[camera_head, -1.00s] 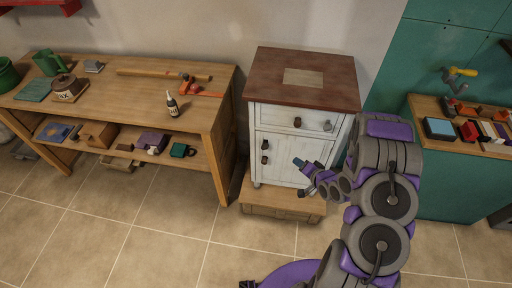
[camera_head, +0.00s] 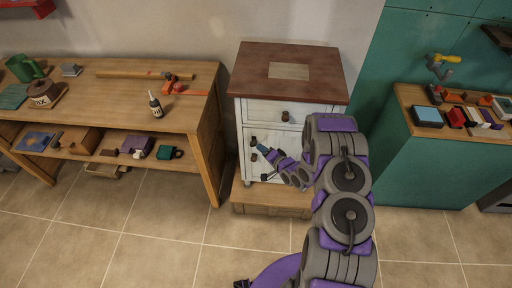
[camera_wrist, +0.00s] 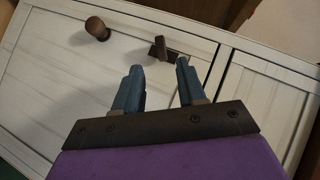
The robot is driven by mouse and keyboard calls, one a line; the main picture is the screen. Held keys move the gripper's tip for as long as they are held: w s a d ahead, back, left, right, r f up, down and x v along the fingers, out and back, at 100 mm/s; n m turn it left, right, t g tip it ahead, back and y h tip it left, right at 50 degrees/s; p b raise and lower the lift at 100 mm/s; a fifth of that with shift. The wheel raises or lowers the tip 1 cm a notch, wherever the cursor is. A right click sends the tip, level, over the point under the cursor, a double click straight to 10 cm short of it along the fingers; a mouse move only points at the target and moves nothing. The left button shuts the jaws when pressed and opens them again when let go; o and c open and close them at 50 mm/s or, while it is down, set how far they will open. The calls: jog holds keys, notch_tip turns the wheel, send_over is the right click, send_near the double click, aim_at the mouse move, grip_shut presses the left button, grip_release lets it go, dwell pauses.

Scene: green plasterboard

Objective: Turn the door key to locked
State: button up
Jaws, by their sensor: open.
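The white cabinet (camera_head: 286,113) has a door below its drawer. On the door are two dark fittings: the key (camera_head: 253,141) above and a round knob (camera_head: 254,157) below. My gripper (camera_head: 262,148) is in front of the door, close to both. In the wrist view the cabinet appears rolled sideways. There the key (camera_wrist: 160,46) stands out from a dark plate just beyond the gap between the fingertips of my gripper (camera_wrist: 158,66). The jaws are open, with nothing between them. The knob (camera_wrist: 97,28) lies to the left. The fingers seem apart from the key.
The cabinet stands on a low wooden step (camera_head: 272,199). A wooden workbench (camera_head: 115,92) with tools is on the left. A green counter (camera_head: 420,160) with a tool tray is on the right. The tiled floor in front is clear. My arm hides the cabinet's right side.

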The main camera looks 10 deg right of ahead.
aim_at(256, 145)
jog(key=b+x, duration=0.1)
jog(key=x, duration=0.5)
jog(key=shift+w+a+f, duration=0.15)
jog(key=shift+w, duration=0.15)
jog(key=shift+c, duration=0.2)
grip_shut()
